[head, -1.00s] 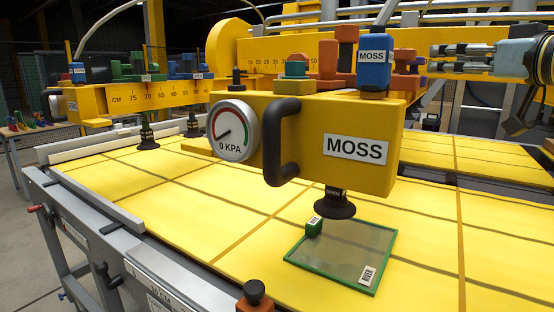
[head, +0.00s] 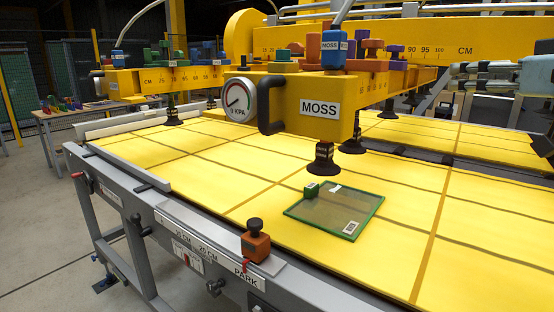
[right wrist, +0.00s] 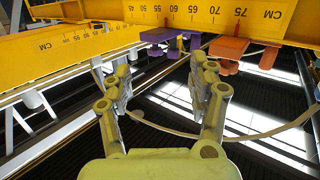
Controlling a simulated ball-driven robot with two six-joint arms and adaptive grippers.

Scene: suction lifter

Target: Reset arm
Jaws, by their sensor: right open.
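The yellow lifter arm labelled MOSS (head: 345,127) reaches over the table in the head view, with a round 0 KPA gauge (head: 238,100) and a black handle (head: 269,103) at its near end. Two black suction cups, a near one (head: 321,162) and one behind it (head: 352,143), hang from it, apart from the green-framed pane (head: 335,209) lying on the yellow table. My right gripper (head: 456,78) is at the right edge, clear of the handle. In the right wrist view my right gripper (right wrist: 160,68) is open and empty. My left gripper is not in view.
An orange block with a dark knob (head: 256,240) sits on the front rail by the PARK label (head: 246,277). A second yellow beam (head: 160,80) stands at the left. Several coloured levers (head: 370,50) top the MOSS arm. The yellow tabletop (head: 270,170) is largely clear.

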